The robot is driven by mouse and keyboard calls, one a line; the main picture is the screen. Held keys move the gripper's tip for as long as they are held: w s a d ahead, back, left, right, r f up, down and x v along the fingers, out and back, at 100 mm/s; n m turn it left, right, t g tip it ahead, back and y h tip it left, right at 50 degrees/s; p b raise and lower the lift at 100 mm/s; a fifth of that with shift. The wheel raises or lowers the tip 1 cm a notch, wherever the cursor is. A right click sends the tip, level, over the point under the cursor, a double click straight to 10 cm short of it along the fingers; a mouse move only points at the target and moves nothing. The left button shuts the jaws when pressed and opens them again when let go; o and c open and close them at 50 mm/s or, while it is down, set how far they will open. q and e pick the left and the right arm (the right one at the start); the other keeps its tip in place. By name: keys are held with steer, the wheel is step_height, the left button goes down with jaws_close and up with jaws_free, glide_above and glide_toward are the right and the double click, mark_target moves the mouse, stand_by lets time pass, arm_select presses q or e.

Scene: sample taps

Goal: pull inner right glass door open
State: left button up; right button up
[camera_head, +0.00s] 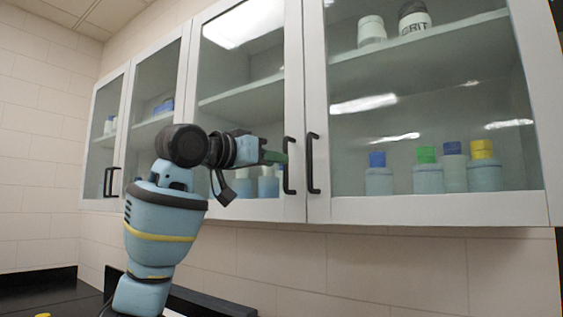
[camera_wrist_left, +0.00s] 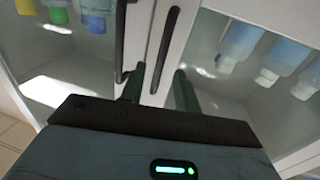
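The inner right glass door (camera_head: 240,95) is shut in its pale frame. Its black vertical bar handle (camera_head: 286,178) is at the door's right edge. My left gripper (camera_head: 284,157) is raised to this handle, pointing right in the head view. In the left wrist view, its two green fingers (camera_wrist_left: 159,88) are apart. The door's handle (camera_wrist_left: 165,48) runs between them, with gaps visible on both sides. How deep the fingers reach past the bar is hard to tell. My right gripper is in neither view.
The outer right door (camera_head: 430,120) is shut; its handle (camera_head: 312,163) is close beside, and just outside one finger in the wrist view (camera_wrist_left: 121,40). Capped bottles (camera_head: 428,178) stand behind the glass. Two more shut doors are at left. A dark counter (camera_head: 60,300) lies below.

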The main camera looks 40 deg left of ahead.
arm_select(q)
steer(key=shift+w+d, duration=0.15)
steer(key=shift+w, duration=1.45)
jaws_close()
